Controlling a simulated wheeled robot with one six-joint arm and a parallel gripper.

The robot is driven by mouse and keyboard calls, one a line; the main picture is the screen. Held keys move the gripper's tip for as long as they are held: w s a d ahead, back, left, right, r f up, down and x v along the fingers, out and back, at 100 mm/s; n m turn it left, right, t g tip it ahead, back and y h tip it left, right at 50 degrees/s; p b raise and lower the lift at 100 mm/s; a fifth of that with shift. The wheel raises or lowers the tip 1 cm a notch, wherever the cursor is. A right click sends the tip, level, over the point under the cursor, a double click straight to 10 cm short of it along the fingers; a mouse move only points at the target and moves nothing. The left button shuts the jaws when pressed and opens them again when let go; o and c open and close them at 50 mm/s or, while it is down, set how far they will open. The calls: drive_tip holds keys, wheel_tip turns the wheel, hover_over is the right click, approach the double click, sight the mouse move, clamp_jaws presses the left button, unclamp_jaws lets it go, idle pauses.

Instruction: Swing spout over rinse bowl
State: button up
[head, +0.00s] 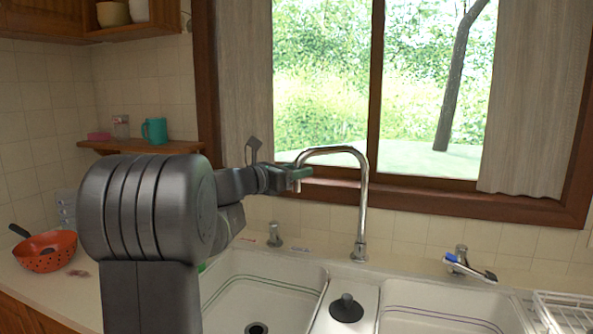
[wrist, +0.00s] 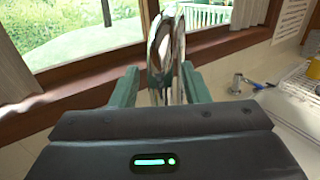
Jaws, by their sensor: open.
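The chrome gooseneck spout (head: 364,195) rises behind the sink, and its arch reaches left, with the outlet end over the left bowl side. My gripper (head: 297,174) is at that outlet end. In the wrist view the spout (wrist: 166,50) stands between the two green fingers of my gripper (wrist: 160,88), which are apart on either side of it. I cannot tell whether either finger touches it. The left bowl (head: 262,275) has green lines and a drain. The right bowl (head: 440,305) has purple lines. Which one is the rinse bowl is not marked. My arm hides part of the left bowl.
A black stopper (head: 346,308) sits between the bowls. A tap handle (head: 274,235) stands left of the spout, another (head: 468,265) to the right. A white dish rack (head: 563,312) is at far right, a red colander (head: 46,252) at far left. The window sill (head: 430,195) runs behind.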

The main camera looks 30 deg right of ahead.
drive_tip(key=shift+d, duration=0.1)
clamp_jaws()
